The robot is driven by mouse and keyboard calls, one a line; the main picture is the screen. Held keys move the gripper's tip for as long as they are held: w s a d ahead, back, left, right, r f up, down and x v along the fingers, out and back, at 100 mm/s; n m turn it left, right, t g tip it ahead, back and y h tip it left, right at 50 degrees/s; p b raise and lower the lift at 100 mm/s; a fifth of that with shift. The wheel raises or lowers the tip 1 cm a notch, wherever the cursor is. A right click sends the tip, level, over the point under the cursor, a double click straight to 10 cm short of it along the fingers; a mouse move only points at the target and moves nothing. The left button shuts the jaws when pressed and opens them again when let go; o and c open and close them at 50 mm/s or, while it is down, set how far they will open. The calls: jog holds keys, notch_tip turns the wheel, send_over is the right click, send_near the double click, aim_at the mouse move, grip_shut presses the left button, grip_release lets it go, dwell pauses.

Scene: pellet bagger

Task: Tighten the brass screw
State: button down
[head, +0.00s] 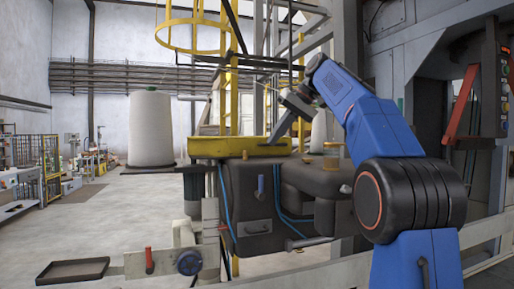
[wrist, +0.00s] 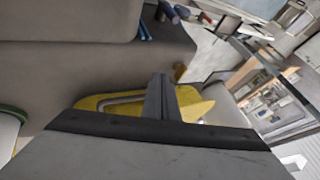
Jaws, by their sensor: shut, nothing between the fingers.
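A short brass-coloured cylinder (head: 333,156) stands on top of the dark grey machine body, right of the yellow tray. It may be the brass screw, but it is too small to be sure. My gripper (head: 273,141) is at the end of the blue arm, pointing down over the yellow tray (head: 215,147), left of and apart from the brass piece. In the wrist view the two grey fingers of my gripper (wrist: 158,80) are together and empty, in front of the yellow tray (wrist: 192,97). I cannot make out the brass screw in the wrist view.
A red-handled lever (head: 149,260) and a small dark tray (head: 72,270) are at front left. A yellow cage ladder (head: 232,85) rises behind.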

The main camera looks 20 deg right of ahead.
aim_at(245, 156)
jog(key=x, duration=0.4)
jog(key=shift+a+f, duration=0.15)
jog(key=shift+a, duration=1.2)
jog(key=shift+w+a, duration=0.1)
jog(key=shift+a, duration=0.6)
